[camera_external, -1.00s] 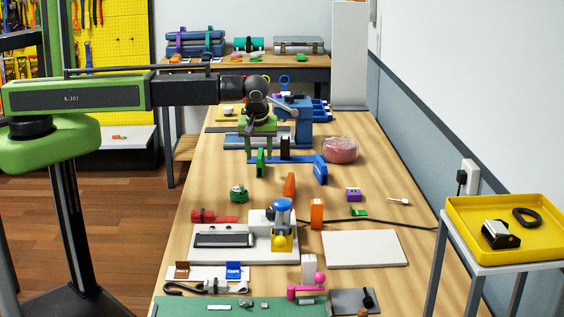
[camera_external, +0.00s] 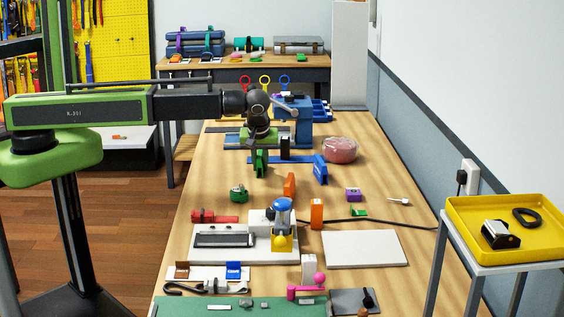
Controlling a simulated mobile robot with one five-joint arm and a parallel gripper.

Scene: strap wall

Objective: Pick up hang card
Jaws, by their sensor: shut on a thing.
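My gripper (camera_external: 258,144) is green and hangs from the black wrist over the far middle of the long wooden bench. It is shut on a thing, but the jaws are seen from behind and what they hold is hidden. I cannot make out the hang card for certain. A small green upright piece (camera_external: 261,164) and a blue bar with an upright blue end (camera_external: 320,168) are just in front of and below my gripper. A blue block-like fixture (camera_external: 296,112) stands right behind it to the right.
A pink round lump (camera_external: 340,150) lies to the right of my gripper. A white fixture (camera_external: 244,243) and a white board (camera_external: 365,248) are nearer. A yellow tray (camera_external: 500,250) stands on a side stand. Red, yellow and blue rings (camera_external: 265,83) show behind the wrist.

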